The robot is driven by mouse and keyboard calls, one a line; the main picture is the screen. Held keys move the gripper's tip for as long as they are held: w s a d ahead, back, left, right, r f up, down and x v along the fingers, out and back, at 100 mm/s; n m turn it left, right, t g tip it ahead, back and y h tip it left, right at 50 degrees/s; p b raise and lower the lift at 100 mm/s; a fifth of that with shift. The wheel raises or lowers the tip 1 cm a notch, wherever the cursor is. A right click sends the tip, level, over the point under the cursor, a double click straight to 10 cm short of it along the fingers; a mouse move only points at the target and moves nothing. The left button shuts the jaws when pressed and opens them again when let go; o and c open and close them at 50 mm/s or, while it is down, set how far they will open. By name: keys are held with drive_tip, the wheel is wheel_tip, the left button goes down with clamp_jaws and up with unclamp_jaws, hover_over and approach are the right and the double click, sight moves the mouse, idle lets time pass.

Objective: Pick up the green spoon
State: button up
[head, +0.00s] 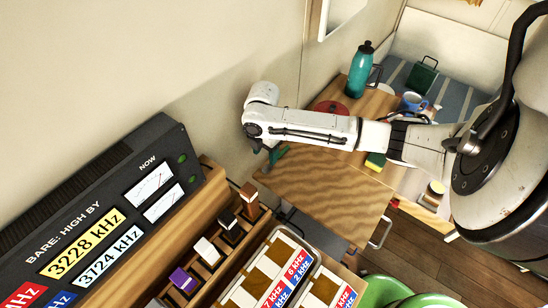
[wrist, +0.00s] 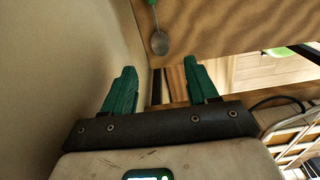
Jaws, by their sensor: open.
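The green spoon (wrist: 159,42) lies on the wooden table at the top of the wrist view. Its metal bowl points toward me, and its green handle runs out of the top of that view. I cannot make the spoon out in the head view. My gripper (wrist: 160,66) is open and empty, with its green fingers apart and the spoon's bowl just beyond the fingertips, not between them. In the head view my gripper (head: 271,157) is at the left edge of the wooden table (head: 325,190), near the wall.
A teal bottle (head: 359,72), red round item (head: 332,107), blue mug (head: 412,101) and green-yellow sponge (head: 375,161) are on the table. A radio panel (head: 110,220) and cubbies with several blocks stand at lower left. A green chair (head: 395,291) is at lower right.

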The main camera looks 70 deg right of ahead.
sight(266, 170)
drive_tip(key=shift+f, duration=3.5)
clamp_jaws()
